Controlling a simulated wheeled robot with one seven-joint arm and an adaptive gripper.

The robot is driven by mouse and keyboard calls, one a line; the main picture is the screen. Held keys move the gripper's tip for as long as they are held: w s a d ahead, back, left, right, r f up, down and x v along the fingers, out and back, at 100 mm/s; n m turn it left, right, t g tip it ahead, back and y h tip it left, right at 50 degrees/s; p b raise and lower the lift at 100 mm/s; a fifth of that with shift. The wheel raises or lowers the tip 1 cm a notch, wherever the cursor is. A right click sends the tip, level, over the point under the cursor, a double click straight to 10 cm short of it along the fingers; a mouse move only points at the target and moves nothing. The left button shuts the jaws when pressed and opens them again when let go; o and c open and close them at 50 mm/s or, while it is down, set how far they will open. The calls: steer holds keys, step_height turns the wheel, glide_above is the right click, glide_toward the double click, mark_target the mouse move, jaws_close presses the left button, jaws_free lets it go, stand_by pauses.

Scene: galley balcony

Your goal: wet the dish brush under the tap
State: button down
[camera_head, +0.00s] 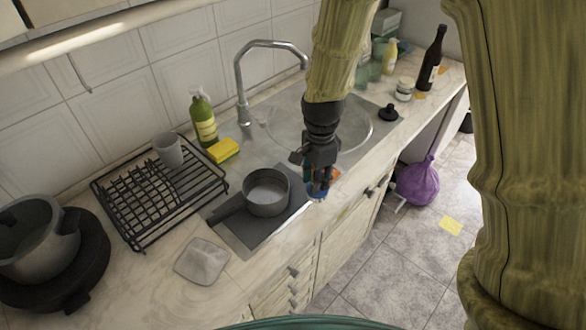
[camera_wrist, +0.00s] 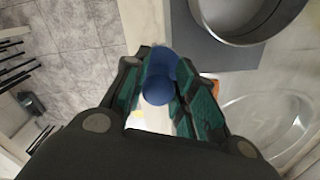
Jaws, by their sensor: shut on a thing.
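My gripper (camera_head: 318,186) is shut on a blue, rounded thing, apparently the dish brush (camera_head: 318,192), above the counter's front edge between the pan and the sink. In the wrist view the blue dish brush (camera_wrist: 158,88) sits between the teal finger pads; its bristles cannot be made out. The chrome tap (camera_head: 241,85) arches at the back of the round steel sink (camera_head: 362,140), its spout partly behind my arm. No running water can be seen. The sink also shows in the wrist view (camera_wrist: 262,128). My arm hides part of the basin.
A grey saucepan (camera_head: 268,207) stands on a dark plate left of the gripper. An orange thing (camera_head: 335,174) lies by the sink's front edge. A green bottle (camera_head: 203,120), yellow sponge (camera_head: 223,150) and black dish rack (camera_head: 140,222) stand left of the tap.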

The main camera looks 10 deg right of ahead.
steer(key=shift+w+a+f+p, duration=0.6)
steer(key=shift+w+f+p, duration=0.1)
steer(key=shift+w, duration=0.45)
steer(key=shift+w+a+f+p, duration=0.65)
steer(key=shift+w+f, duration=0.05)
steer(key=shift+w, duration=0.45)
steer(key=shift+w+a+f+p, duration=0.6)
steer(key=shift+w+f+p, duration=0.1)
steer(key=shift+w, duration=0.45)
steer(key=shift+f, duration=0.1)
steer(key=c, duration=1.2)
jaws_free()
steer(key=shift+o, duration=0.2)
step_height(320, 180, up, 12)
steer(key=b, duration=0.4)
